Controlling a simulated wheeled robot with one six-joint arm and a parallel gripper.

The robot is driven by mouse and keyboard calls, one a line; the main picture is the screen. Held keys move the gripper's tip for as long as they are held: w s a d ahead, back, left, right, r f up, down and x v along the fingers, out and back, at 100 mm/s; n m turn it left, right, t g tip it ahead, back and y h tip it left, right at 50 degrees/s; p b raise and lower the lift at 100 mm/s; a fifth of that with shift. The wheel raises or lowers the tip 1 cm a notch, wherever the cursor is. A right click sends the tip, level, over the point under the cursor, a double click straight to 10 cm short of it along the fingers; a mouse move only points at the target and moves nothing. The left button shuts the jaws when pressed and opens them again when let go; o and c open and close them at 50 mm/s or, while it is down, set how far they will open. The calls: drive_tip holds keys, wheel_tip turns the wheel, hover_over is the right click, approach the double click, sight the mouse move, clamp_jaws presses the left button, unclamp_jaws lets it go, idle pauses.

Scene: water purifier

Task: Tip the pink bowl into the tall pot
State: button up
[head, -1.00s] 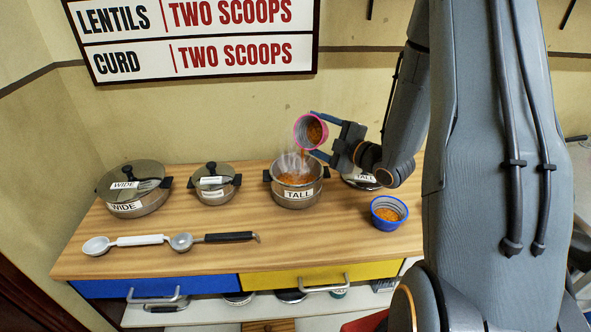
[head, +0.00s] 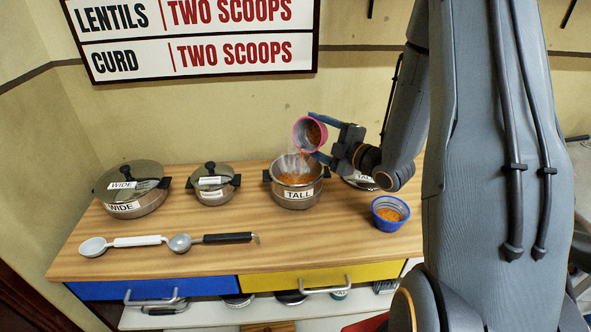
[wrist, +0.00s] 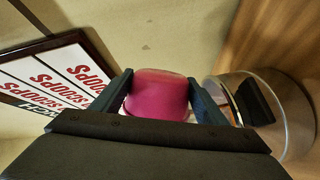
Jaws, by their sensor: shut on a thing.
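Orange matter and steam show in the pot. The far side of the bowl is hidden in the wrist view.
A blue bowl (head: 390,213) with orange contents stands right of the pot. A lid (head: 359,182) lies behind it, partly hidden by my arm. A small lidded pot (head: 213,184), the wide lidded pot (head: 130,188) and two ladles (head: 178,241) are to the left.

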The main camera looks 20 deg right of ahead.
sight(325, 134)
drive_tip(key=shift+s+a+r+n+b, duration=0.2)
drive_tip(key=shift+s+a+n+b, duration=0.25)
drive_tip(key=shift+a+n+b, duration=0.15)
idle(0.5)
drive_tip(key=d+m+p, duration=0.1)
drive_tip(key=w+m+p, duration=0.1)
drive_tip(key=p, duration=0.1)
drive_tip(key=shift+d+r, duration=0.35)
drive_tip(key=shift+f+m, duration=0.1)
drive_tip(key=shift+m, duration=0.5)
drive_tip(key=shift+w+f+g, duration=0.15)
drive_tip(key=shift+f+g, duration=0.15)
drive_tip(key=m, duration=0.1)
drive_tip(key=f+m+p, duration=0.1)
drive_tip(key=d+m, duration=0.1)
drive_tip(key=m, duration=0.1)
drive_tip(key=shift+w+f+g+p, duration=0.25)
drive_tip(key=shift+f+g+p, duration=0.05)
drive_tip(key=shift+f+p, duration=0.1)
drive_tip(key=w+d+f+m+g+y, duration=0.1)
drive_tip(key=w+d+f+m, duration=0.2)
drive_tip(key=d+f+m, duration=0.1)
drive_tip(key=shift+d+f+m+y, duration=0.25)
drive_tip(key=shift+f+m, duration=0.35)
drive_tip(key=shift+m, duration=0.7)
